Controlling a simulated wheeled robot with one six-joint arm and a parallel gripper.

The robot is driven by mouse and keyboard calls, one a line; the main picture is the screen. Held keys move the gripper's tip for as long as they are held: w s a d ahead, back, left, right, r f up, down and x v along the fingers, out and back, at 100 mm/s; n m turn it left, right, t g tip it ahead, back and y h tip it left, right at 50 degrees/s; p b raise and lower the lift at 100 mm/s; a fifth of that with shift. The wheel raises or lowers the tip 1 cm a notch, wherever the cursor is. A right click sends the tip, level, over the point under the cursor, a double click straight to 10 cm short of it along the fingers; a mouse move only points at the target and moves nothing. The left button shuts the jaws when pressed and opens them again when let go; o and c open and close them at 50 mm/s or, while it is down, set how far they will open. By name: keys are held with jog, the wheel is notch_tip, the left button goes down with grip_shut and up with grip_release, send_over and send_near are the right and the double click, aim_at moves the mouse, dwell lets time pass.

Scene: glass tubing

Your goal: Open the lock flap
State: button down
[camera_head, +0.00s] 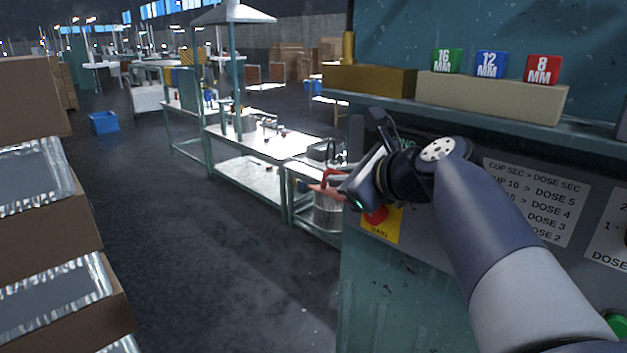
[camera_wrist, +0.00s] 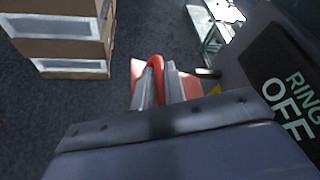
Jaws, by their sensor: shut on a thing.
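My gripper (camera_head: 328,187) is at the left edge of the teal and grey machine, beside its front panel. In the wrist view my gripper (camera_wrist: 158,88) is shut on a bright red curved handle (camera_wrist: 155,62), which shows between the two fingers. Reddish plates show on both sides of the fingers. No lock flap can be told apart from this red handle; what it is joined to is hidden behind my gripper and wrist.
A red button on a yellow plate (camera_head: 385,228) is just below my wrist. A dark "RING OFF" sign (camera_wrist: 285,95) is close on the right. Coloured 16, 12 and 8 MM blocks stand on a shelf above. Stacked cartons (camera_head: 45,220) stand left; the floor between is clear.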

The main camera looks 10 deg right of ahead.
jog(key=shift+w+d+r+p, duration=0.25)
jog(key=shift+d+r+p, duration=0.2)
jog(key=shift+r, duration=0.1)
jog(key=shift+w+d+r+p, duration=0.3)
jog(key=shift+r+p, duration=0.1)
jog(key=shift+r, duration=0.1)
jog(key=shift+w+d+r+p, duration=0.25)
jog(key=shift+d+r+p, duration=0.1)
jog(key=shift+d+p, duration=0.1)
jog(key=shift+f, duration=0.1)
jog(key=c, duration=1.8)
grip_release()
jog(key=shift+w, duration=0.15)
jog(key=shift+o, duration=0.2)
jog(key=shift+p, duration=0.3)
